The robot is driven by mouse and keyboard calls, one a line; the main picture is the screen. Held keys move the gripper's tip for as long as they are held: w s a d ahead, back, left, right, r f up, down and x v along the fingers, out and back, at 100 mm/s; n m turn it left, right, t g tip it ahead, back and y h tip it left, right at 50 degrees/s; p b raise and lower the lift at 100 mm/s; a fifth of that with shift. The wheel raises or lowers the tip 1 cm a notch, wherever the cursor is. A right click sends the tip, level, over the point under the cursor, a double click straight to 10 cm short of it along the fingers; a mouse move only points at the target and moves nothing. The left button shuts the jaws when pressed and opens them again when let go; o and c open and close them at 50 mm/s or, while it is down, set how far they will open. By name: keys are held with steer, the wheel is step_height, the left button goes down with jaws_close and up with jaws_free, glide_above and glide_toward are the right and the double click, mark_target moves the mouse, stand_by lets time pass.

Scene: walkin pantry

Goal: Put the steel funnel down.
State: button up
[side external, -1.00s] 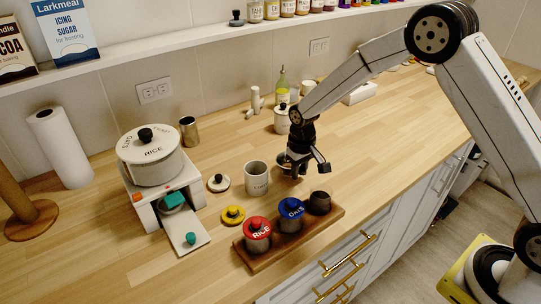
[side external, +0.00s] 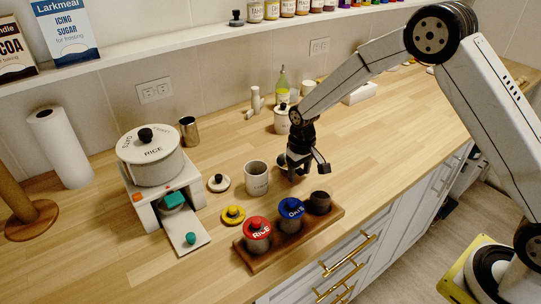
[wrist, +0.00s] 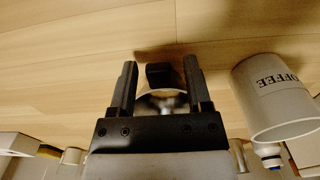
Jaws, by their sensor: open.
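My gripper (side external: 298,172) is low over the wooden counter, right of the grey mug, with its jaws open. In the wrist view its two fingers (wrist: 160,68) stand apart. Between them is the shiny steel funnel (wrist: 165,104), with a dark block (wrist: 160,75) at its far side. Much of the funnel is hidden by my gripper's body. In the side external view only a bit of steel (side external: 281,160) shows behind my gripper. It appears to be at counter level; I cannot tell whether a finger touches it.
The grey mug (side external: 257,179), lettered COFFEE in the wrist view (wrist: 281,97), stands close left. A wooden rack (side external: 268,259) with a red-lidded tin (side external: 257,229), a blue-lidded tin (side external: 291,211) and a dark cup (side external: 319,203) is in front. A white canister (side external: 282,122) stands behind. Counter to the right is clear.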

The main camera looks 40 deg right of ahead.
step_height(320, 180, up, 12)
stand_by(0.6)
steer(key=shift+s, duration=0.15)
stand_by(0.5)
steer(key=s+d+f+t, duration=0.1)
steer(key=s, duration=0.9)
steer(key=s+d+f+t, duration=0.1)
steer(key=s+d, duration=0.1)
steer(key=s, duration=0.8)
steer(key=shift+s+d+f+t, duration=0.2)
steer(key=shift+s+d+t, duration=0.05)
steer(key=shift+t, duration=0.05)
